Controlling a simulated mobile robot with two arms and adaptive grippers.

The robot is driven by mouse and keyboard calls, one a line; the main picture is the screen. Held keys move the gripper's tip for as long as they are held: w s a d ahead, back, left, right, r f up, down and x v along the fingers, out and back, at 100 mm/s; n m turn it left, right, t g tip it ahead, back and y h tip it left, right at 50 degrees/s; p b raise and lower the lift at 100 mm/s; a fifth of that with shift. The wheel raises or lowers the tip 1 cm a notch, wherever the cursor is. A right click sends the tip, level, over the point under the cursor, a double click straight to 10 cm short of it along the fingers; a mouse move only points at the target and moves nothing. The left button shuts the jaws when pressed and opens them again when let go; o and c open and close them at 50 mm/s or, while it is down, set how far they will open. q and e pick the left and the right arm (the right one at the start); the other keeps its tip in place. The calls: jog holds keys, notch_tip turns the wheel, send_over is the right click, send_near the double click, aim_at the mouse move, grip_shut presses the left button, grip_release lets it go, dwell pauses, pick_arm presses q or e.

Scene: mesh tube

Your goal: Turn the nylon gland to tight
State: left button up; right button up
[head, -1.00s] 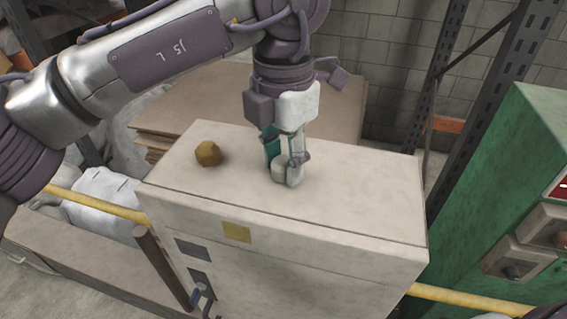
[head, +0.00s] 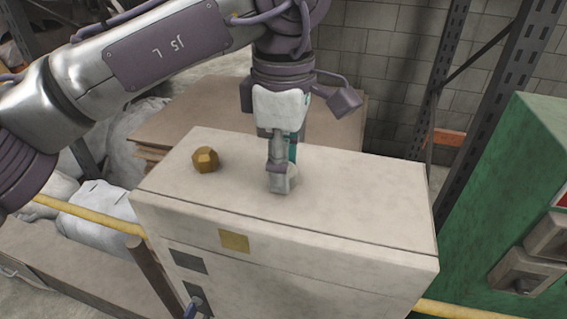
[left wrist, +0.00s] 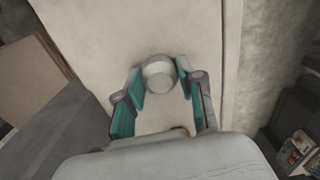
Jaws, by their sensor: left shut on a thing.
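The nylon gland (head: 284,184) is a pale grey, rounded fitting on top of the beige cabinet (head: 345,205). In the left wrist view the gland (left wrist: 160,73) shows as a round cap between two teal-padded fingers. My left gripper (head: 281,171) points down from above and is shut on the gland, with a finger on either side. The near finger hides part of the gland in the head view. My right gripper is not in view.
A brass-coloured faceted fitting (head: 205,159) stands on the cabinet top, left of the gland. A green cabinet (head: 510,200) stands to the right. Yellow rails (head: 90,215) run beside the cabinet. The cabinet top right of the gland is clear.

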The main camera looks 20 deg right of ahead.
pick_arm(q)
jog(key=m, duration=0.4)
jog(key=shift+r+m, duration=0.1)
jog(key=shift+m, duration=0.2)
jog(key=m, duration=0.4)
jog(key=shift+m, duration=0.3)
jog(key=o, duration=1.1)
jog(key=shift+o, duration=0.2)
jog(key=shift+r, duration=0.1)
notch_tip(320, 180, up, 12)
